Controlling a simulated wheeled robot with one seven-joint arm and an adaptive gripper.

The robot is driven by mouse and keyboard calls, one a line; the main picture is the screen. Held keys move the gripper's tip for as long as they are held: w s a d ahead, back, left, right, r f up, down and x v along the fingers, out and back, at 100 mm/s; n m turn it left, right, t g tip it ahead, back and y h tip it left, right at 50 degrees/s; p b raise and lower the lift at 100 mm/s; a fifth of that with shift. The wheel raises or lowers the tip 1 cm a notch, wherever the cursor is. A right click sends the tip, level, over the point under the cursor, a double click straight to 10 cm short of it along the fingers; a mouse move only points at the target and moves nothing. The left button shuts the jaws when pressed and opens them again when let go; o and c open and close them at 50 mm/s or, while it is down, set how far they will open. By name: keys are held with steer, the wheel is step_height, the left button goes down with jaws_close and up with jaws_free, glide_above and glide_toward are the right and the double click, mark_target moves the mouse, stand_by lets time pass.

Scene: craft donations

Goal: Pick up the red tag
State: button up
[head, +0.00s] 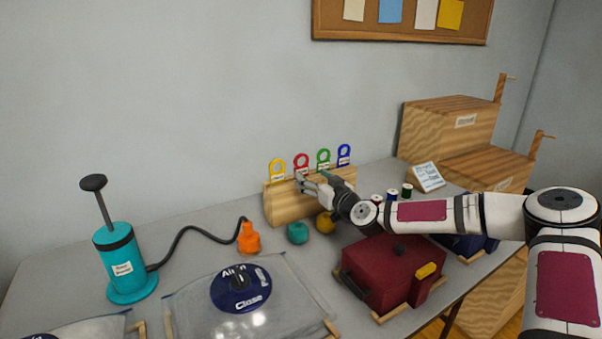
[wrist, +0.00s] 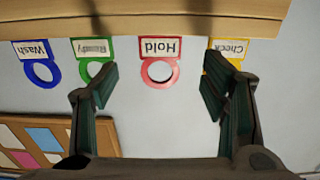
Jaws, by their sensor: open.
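The red tag (head: 301,155) stands in the wooden rack (head: 288,206) on the table, between a yellow tag (head: 277,163) and a green tag (head: 323,155). In the wrist view the red tag (wrist: 160,46), labelled "Hold", hangs upside down with its ring low in the picture. My gripper (head: 303,183) is at the rack's front, close to the red tag. In the wrist view my gripper (wrist: 158,88) is open and empty, its fingers on either side of the red ring. Whether the ring lies between the fingers in depth, I cannot tell.
A blue tag (head: 344,152) stands at the rack's right end. A teal ball (head: 297,232) and an orange-yellow ball (head: 325,222) sit in front of the rack. A dark red box (head: 385,270) stands under my arm. A teal pump (head: 125,265) is at left.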

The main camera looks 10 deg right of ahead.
mark_target(302, 170)
steer(key=x, duration=0.3)
steer(key=b+x, duration=0.1)
steer(key=x, duration=0.3)
steer(key=shift+w+f, duration=0.15)
steer(key=shift+f, duration=0.1)
steer(key=c, duration=0.9)
